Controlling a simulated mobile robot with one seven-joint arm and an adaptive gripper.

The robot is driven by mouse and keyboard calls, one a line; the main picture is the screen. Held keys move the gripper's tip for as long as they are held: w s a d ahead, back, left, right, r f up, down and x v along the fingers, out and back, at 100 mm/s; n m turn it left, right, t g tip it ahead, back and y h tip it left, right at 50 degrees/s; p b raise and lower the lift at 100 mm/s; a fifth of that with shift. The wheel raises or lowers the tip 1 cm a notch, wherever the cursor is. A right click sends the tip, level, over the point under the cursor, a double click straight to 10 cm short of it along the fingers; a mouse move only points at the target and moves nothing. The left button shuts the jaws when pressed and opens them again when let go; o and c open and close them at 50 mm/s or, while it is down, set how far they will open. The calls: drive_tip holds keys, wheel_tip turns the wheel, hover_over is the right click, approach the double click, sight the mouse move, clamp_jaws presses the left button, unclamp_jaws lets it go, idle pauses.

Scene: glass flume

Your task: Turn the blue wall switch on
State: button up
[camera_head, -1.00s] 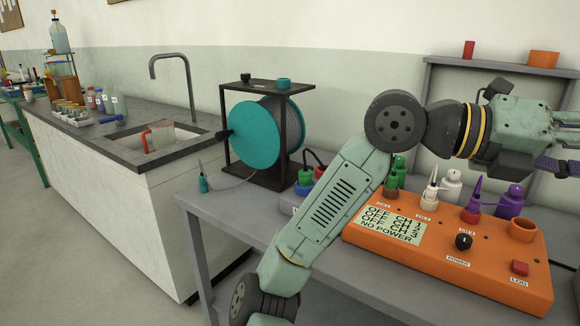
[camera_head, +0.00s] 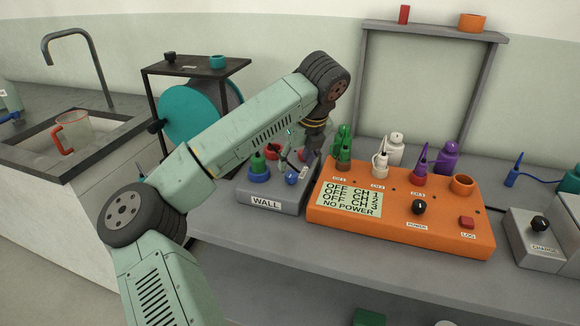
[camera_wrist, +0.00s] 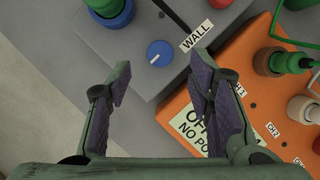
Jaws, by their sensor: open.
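The blue wall switch (camera_wrist: 160,53) is a round knob with a white pointer line, on a grey box labelled WALL (camera_wrist: 150,80). In the head view the knob (camera_head: 291,177) shows on the front right of the WALL box (camera_head: 266,192). My gripper (camera_wrist: 160,84) is open and empty in the wrist view. Its two dark-padded fingers sit either side of the knob, apart from it, with the knob a little beyond the tips. In the head view my gripper (camera_head: 298,158) points down above the box, partly hidden by my arm.
An orange box (camera_head: 400,215) with plugs, a black power knob and a display reading NO POWER stands close on the right. Red and green-and-blue plugs (camera_head: 258,167) stand on the WALL box near the switch. A teal reel (camera_head: 190,110) stands at the left.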

sight(291, 174)
drive_tip(key=shift+p+x, duration=0.65)
drive_tip(key=shift+x, duration=2.1)
drive_tip(key=shift+c, duration=0.3)
clamp_jaws()
